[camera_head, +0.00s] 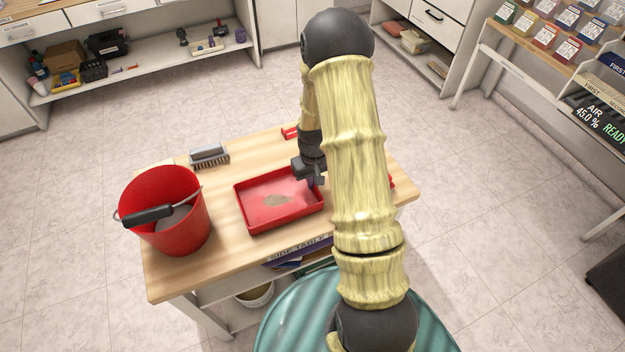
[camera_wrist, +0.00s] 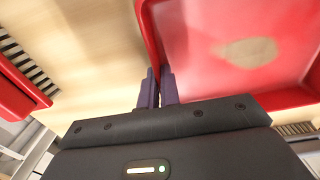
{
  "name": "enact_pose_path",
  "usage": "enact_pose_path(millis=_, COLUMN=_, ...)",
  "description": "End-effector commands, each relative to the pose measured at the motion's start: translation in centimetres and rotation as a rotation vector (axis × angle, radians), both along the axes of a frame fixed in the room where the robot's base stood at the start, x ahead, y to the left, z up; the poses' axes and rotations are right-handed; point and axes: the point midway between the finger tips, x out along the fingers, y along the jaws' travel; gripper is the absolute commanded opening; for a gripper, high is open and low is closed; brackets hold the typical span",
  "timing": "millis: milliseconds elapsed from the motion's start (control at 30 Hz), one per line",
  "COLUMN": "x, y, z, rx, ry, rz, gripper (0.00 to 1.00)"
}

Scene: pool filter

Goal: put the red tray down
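The red tray (camera_head: 252,211) is shallow and rectangular, with a grey-brown patch of material on its floor. It is level at the wooden table top; I cannot tell whether a small gap lies under it. My gripper (camera_head: 316,182) is at the tray's right side in the head view. In the wrist view the gripper's two dark fingers (camera_wrist: 158,88) are close together on either side of the red tray's wall (camera_wrist: 151,38). The tray floor also shows there, to the right. My arm hides part of the table to the right of the tray.
The wooden table (camera_head: 170,280) holds a red bucket (camera_head: 190,238) with a black-gripped handle at left, and a grey brush (camera_head: 209,154) behind the tray. Red parts (camera_head: 290,132) show beside my arm. In the wrist view a red comb-edged thing (camera_wrist: 14,98) is at left.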

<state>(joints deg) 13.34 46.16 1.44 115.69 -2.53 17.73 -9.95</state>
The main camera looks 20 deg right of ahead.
Motion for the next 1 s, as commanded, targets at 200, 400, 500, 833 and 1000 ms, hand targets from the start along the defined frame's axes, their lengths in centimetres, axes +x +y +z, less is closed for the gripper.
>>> enact_pose_path(millis=200, x=0.0, y=0.0, z=0.0, rx=0.0, ry=-0.001, rz=0.0, gripper=0.0)
enact_pose_path(millis=400, x=0.0, y=0.0, z=-0.2, rx=0.0, ry=0.0, rz=0.0, gripper=0.2)
enact_pose_path(millis=500, x=0.0, y=0.0, z=-0.2, rx=0.0, ry=0.0, rz=0.0, gripper=0.26)
enact_pose_path(millis=833, x=0.0, y=-0.1, z=0.3, rx=0.0, ry=-0.001, rz=-0.001, gripper=0.26)
enact_pose_path(millis=1000, x=0.0, y=-0.1, z=2.2, rx=-0.001, ry=-0.003, rz=-0.002, gripper=0.26)
